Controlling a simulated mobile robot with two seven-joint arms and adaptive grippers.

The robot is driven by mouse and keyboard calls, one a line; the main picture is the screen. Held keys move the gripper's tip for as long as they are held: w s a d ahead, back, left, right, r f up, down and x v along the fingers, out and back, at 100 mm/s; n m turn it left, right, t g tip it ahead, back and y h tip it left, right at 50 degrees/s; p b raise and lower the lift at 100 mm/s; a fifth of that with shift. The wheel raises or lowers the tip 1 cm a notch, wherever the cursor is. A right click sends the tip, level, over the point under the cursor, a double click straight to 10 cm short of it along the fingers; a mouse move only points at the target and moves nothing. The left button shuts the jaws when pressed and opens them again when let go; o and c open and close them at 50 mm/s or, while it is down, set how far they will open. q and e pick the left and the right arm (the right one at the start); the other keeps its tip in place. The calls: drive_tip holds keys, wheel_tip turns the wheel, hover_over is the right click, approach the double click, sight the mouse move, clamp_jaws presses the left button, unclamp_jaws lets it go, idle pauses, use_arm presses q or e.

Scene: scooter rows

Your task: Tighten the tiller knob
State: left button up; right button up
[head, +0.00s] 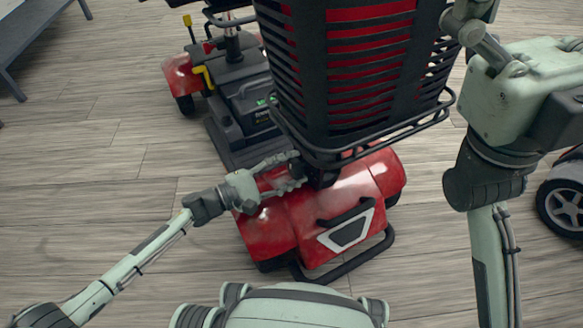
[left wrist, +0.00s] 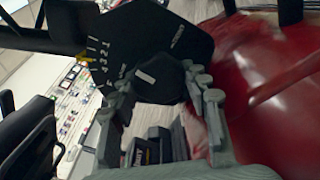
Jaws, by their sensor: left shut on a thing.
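A red mobility scooter (head: 285,225) stands in the middle of the head view, with a black basket (head: 365,75) on its front. My left gripper (head: 290,172) reaches in below the basket, beside the steering column. In the left wrist view the tiller knob (left wrist: 158,80) is black with a white mark. It sits in front of a black dial plate (left wrist: 150,40) with numbers and tick marks. My left gripper (left wrist: 160,88) is shut on the knob, a finger on either side. The basket hides the knob in the head view. My right gripper (head: 475,35) is raised right of the basket, partly cut off.
A wheel (head: 563,207) of another vehicle shows at the right edge. A grey bench (head: 35,35) is at the top left. The wooden floor (head: 90,180) at the left is clear.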

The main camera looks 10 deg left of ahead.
use_arm(q)
drive_tip(key=o, duration=1.2)
drive_tip(key=shift+c, duration=0.2)
drive_tip(key=v, duration=1.2)
